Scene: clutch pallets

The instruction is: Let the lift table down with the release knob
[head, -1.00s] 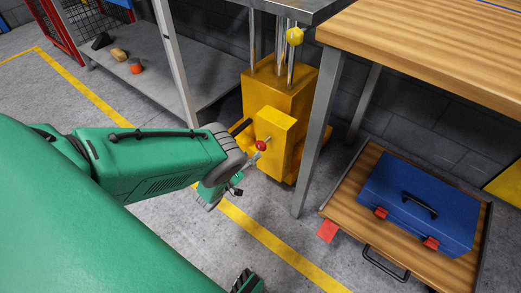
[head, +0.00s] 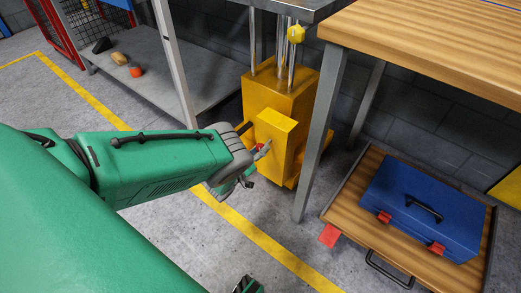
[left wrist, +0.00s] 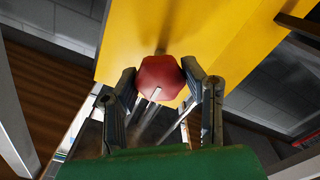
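The yellow lift table base (head: 280,95) stands under a grey metal top (head: 290,10), with upright steel rods between them. The red release knob (left wrist: 160,78) sits on a short stem on the yellow housing; in the head view it is mostly hidden behind my gripper. My left gripper (left wrist: 159,74) has its fingers spread, one on each side of the knob, tips very close to it. Contact cannot be made out. In the head view my left gripper (head: 240,183) is just left of the housing. A green and dark part of mine shows at the bottom edge, too little to identify.
A wooden workbench (head: 430,45) with a grey leg (head: 320,140) stands right of the lift. A wooden-topped tray (head: 345,205) with a blue toolbox (head: 420,210) is at lower right. A grey shelf (head: 165,75) is behind left. A yellow line (head: 260,240) crosses the floor.

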